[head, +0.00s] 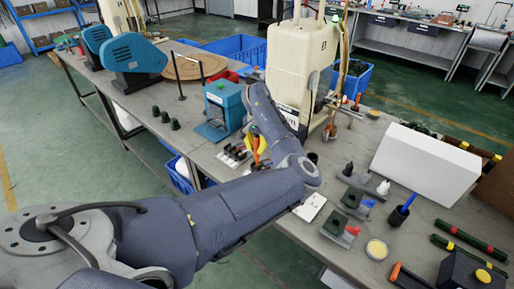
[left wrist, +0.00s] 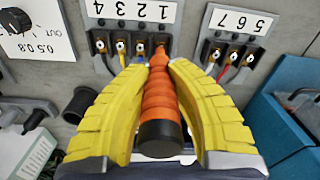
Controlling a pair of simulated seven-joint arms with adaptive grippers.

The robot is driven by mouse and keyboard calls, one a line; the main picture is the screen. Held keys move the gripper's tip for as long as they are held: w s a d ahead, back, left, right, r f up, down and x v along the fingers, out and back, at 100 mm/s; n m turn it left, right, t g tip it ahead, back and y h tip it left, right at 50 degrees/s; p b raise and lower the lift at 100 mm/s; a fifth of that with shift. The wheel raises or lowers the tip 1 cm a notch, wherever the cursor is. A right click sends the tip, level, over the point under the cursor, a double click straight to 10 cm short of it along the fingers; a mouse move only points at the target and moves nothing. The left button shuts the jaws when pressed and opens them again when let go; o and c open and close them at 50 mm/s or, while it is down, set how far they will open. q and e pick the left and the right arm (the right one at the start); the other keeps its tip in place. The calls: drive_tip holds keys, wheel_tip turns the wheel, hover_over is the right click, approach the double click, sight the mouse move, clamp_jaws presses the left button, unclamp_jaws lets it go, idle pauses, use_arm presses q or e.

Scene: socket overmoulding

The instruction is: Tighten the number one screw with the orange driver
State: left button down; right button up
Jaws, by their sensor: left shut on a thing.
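My left gripper (left wrist: 160,105), with yellow ribbed fingers, is shut on the orange driver (left wrist: 160,95). The driver's black end faces the wrist camera and its narrow end points at the terminal block (left wrist: 130,47). That block has several screws under an upside-down number label (left wrist: 132,10); the driver is in line with the right-end position, marked 1. The number one screw is hidden behind the driver, so I cannot tell whether the tip touches it. In the head view the left gripper (head: 259,150) is partly hidden by my arm. My right gripper is not in view.
A second terminal block (left wrist: 230,55), labelled 5 6 7, is close on the right in the wrist view. A blue device (left wrist: 285,115) stands beyond it. A dark round cup (left wrist: 80,103) is at the left. In the head view, a white box (head: 425,163) and small parts occupy the right bench.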

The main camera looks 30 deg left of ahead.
sight(257, 139)
use_arm(q)
drive_tip(key=shift+f, duration=0.55)
idle(2.5)
drive_tip(key=shift+r, duration=2.55)
